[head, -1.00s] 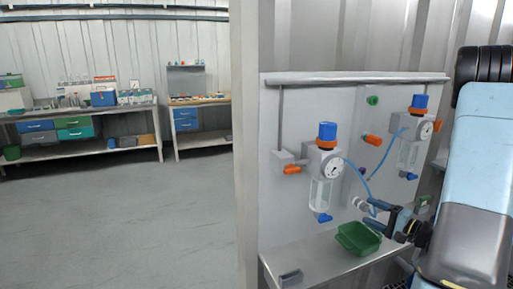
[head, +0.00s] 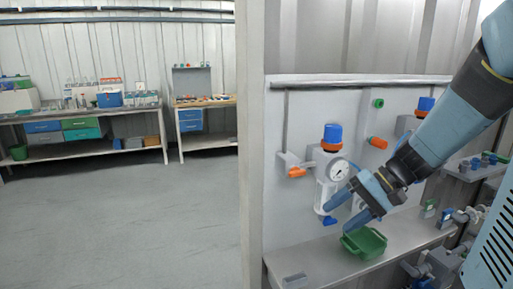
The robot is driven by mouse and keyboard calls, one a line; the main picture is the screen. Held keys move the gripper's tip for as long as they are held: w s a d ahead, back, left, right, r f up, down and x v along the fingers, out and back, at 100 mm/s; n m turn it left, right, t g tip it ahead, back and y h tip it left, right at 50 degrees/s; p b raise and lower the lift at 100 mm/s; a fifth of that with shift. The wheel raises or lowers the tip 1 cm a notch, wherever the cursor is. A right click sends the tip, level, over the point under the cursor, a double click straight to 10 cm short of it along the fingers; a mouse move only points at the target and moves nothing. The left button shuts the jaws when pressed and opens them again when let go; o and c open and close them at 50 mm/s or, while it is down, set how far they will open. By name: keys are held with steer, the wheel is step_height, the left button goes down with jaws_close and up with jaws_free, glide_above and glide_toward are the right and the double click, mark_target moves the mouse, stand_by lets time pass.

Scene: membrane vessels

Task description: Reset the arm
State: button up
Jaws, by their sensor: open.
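My gripper (head: 334,213) shows in the head view at the right, in front of the panel with the vessels. Its two blue fingers are spread, with nothing seen between them. My blue arm comes in from the upper right. The fingers overlap the lower part of the left vessel unit (head: 332,168), which has a blue cap and a round gauge; whether they touch it I cannot tell. The right vessel unit is mostly hidden behind my arm, with its blue cap (head: 425,106) showing.
A green tray (head: 364,243) sits on the metal shelf (head: 315,262) below my gripper. Orange handles (head: 297,172) stick out from the panel. A grey post (head: 251,150) stands to the left. Fittings lie on a shelf at the right. The floor at left is clear.

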steer(key=s+d+r+n+t+h, duration=0.1)
steer(key=s+d+r+t+h, duration=0.2)
steer(key=s+r+t+h, duration=0.2)
steer(key=s+r+h, duration=0.3)
steer(key=r+h, duration=0.1)
steer(key=shift+s+d+r+n, duration=0.15)
steer(key=shift+s+r+n, duration=0.1)
steer(key=shift+n, duration=0.15)
